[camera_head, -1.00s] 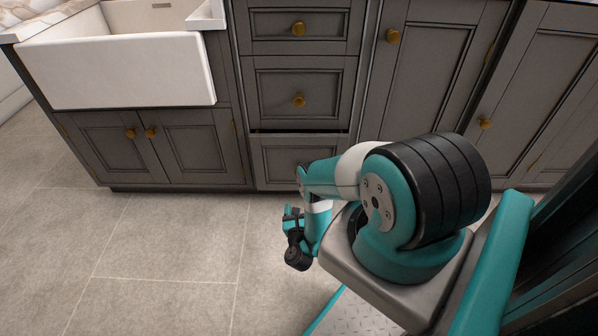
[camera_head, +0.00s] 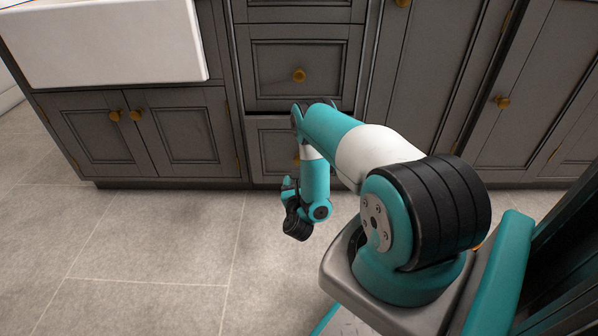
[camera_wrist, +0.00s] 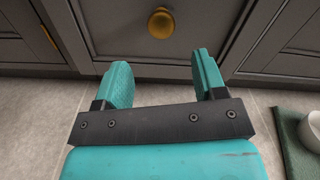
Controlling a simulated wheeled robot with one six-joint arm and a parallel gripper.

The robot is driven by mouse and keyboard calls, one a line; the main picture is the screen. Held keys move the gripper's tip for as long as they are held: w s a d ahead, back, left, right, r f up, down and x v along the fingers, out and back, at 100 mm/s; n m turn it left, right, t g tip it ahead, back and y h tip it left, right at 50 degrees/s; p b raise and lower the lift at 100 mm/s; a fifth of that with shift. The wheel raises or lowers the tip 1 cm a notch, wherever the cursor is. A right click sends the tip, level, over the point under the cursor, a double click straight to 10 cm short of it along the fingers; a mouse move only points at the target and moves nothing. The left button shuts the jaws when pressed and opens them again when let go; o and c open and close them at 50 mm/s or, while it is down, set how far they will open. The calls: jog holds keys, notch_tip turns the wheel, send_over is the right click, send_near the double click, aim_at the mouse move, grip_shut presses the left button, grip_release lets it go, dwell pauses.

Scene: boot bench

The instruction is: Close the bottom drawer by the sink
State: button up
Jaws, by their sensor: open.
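The bottom drawer (camera_head: 270,150) is a grey panelled front, low beside the sink cabinet. A dark gap along its top edge suggests it stands slightly open; how far is hard to tell. My arm hides its right part. In the wrist view its front (camera_wrist: 140,45) lies ahead, with a round brass knob (camera_wrist: 161,23). My gripper (camera_wrist: 161,70) is open and empty, its two teal fingers pointing at the drawer front, below the knob and apart from each other. Contact with the front cannot be told. The white sink (camera_head: 110,40) is at the upper left.
The closed middle drawer (camera_head: 300,48) is above. Sink cabinet doors (camera_head: 165,125) stand to the left and tall cabinet doors (camera_head: 425,80) to the right. A green mat (camera_wrist: 288,120) with a white bowl-like object (camera_wrist: 312,130) lies at right. Tiled floor (camera_head: 150,240) at left is clear.

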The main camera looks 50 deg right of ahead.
jog(key=b, duration=0.4)
jog(key=shift+w+d+f, duration=0.3)
jog(key=shift+d+f, duration=0.05)
jog(key=shift+f, duration=0.05)
jog(key=b, duration=0.2)
jog(key=shift+d+b, duration=0.1)
jog(key=shift+b, duration=0.3)
jog(key=shift+r+b+x, duration=0.15)
jog(key=shift+b+x, duration=0.5)
jog(key=shift+x, duration=0.8)
jog(key=shift+r+b+x, duration=0.2)
jog(key=shift+b+x, duration=0.5)
jog(key=shift+x, duration=0.75)
jog(key=shift+r+b+x, duration=0.15)
jog(key=shift+b+x, duration=0.5)
jog(key=shift+x, duration=0.8)
